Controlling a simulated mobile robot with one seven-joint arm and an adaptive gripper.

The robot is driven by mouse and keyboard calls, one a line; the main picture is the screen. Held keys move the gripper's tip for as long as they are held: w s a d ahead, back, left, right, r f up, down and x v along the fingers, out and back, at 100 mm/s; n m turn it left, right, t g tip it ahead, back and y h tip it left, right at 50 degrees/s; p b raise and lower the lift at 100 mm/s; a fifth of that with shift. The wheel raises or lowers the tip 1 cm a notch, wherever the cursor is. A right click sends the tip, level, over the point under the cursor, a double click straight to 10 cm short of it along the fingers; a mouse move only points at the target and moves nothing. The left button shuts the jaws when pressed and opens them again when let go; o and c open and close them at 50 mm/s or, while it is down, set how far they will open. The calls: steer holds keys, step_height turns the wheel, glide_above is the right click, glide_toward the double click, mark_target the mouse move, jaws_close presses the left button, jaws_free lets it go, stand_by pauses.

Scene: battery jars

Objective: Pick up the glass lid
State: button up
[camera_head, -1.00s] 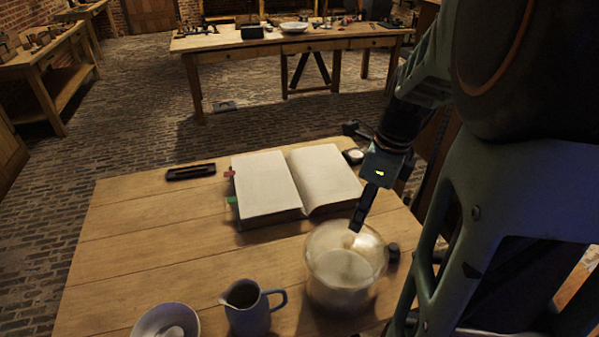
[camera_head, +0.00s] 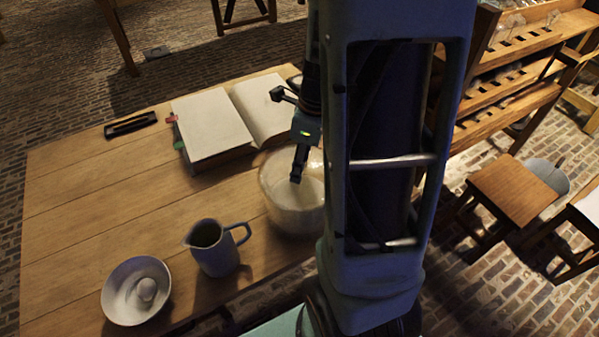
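A round glass vessel (camera_head: 283,200) stands near the right edge of the wooden table, partly behind my arm. Its glass is pale and cloudy, and I cannot clearly make out a separate glass lid on it. My gripper (camera_head: 297,178) points down at the top of the vessel, with a dark finger overlapping the glass in this view. I cannot tell whether it touches the glass. The other finger is not clearly seen, so the opening between them is unclear.
On the wooden table (camera_head: 90,205) are a grey pitcher (camera_head: 216,250) left of the vessel, a white bowl (camera_head: 125,302) with a rounded object, an open book (camera_head: 215,125) behind and a dark pen tray (camera_head: 131,124). A wooden stool (camera_head: 512,195) and rack stand at right.

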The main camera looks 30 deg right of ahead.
jaws_close()
steer(key=shift+r, duration=0.15)
stand_by(0.4)
